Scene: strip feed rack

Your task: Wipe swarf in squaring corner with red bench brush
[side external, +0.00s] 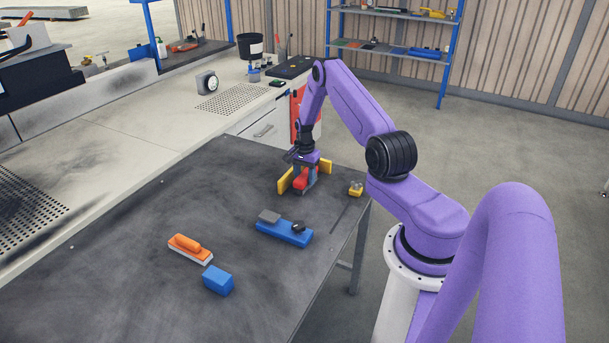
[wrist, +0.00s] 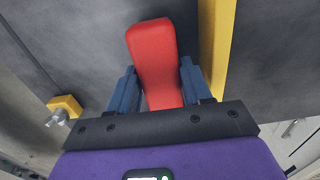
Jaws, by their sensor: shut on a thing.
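The red bench brush (side external: 301,182) is between the fingers of my gripper (side external: 305,174) at the far end of the dark table. In the wrist view, the blue-grey fingers of my gripper (wrist: 158,68) are shut on both sides of the red brush (wrist: 153,50). The yellow squaring corner (side external: 285,182) stands close around the brush, with one bar to its left and another part behind to its right. In the wrist view, one yellow bar of the corner (wrist: 216,45) runs just right of the brush. I cannot make out any swarf; the brush's underside is hidden.
A small yellow block with a grey knob (side external: 356,189) sits near the table's right edge. The table's left part is clear.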

